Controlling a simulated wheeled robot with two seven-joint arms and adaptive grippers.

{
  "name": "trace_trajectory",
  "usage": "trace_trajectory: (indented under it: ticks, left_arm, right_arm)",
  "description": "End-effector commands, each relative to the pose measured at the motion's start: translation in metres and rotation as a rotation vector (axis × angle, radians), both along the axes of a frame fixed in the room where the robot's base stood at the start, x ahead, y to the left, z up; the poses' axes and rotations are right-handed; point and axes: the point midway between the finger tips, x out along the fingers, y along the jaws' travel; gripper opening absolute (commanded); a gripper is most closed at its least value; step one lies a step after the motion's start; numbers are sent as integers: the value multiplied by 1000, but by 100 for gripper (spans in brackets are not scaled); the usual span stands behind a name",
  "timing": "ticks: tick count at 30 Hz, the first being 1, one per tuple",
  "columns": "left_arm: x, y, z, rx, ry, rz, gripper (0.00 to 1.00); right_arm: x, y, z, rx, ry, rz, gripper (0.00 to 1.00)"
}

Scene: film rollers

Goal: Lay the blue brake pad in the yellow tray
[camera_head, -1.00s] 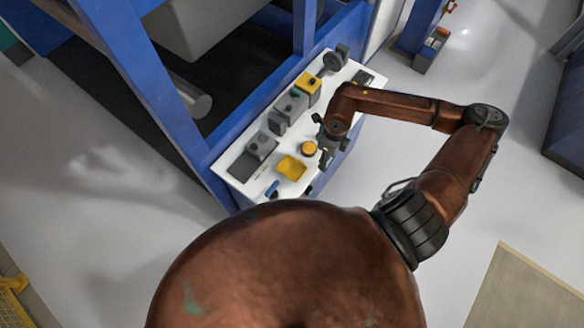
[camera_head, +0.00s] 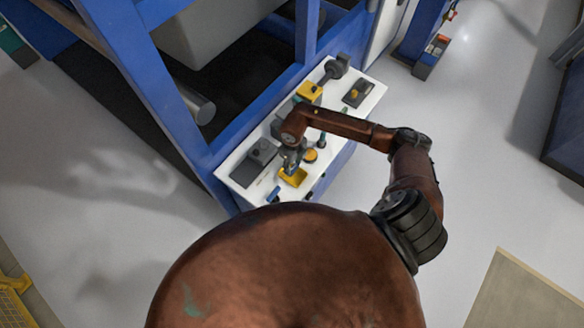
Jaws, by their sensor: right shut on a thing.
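The yellow tray (camera_head: 298,180) lies near the front edge of the white bench. My right gripper (camera_head: 290,161) is just above and behind the tray, pointing down. It is shut on a small blue piece (camera_head: 291,168), which looks like the blue brake pad. The fingers and wrist hide most of this piece, and I cannot tell whether it touches the tray. My left gripper is not in view.
A round yellow-orange item (camera_head: 310,156) sits close to the right of the tray. A blue-handled item (camera_head: 273,194) lies at the front left edge. A dark grey block (camera_head: 262,151) and a yellow box (camera_head: 309,91) stand behind. Blue machine posts (camera_head: 306,40) rise at the back.

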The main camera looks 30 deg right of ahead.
Motion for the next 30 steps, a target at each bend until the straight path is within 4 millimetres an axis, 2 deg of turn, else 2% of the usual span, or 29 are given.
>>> trace_trajectory:
  ticks: [9, 19, 20, 27, 30]
  left_arm:
    - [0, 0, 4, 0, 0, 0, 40]
    - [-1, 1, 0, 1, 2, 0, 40]
    - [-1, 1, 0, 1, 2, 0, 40]
    - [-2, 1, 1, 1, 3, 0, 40]
    - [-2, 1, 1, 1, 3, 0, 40]
  right_arm:
    - [2, 3, -35, 1, 2, 1, 12]
    - [3, 2, -39, 0, 0, 1, 12]
    - [2, 2, -39, 0, 1, 1, 41]
    - [2, 2, -38, 1, 1, 1, 57]
    - [2, 2, -38, 1, 1, 1, 58]
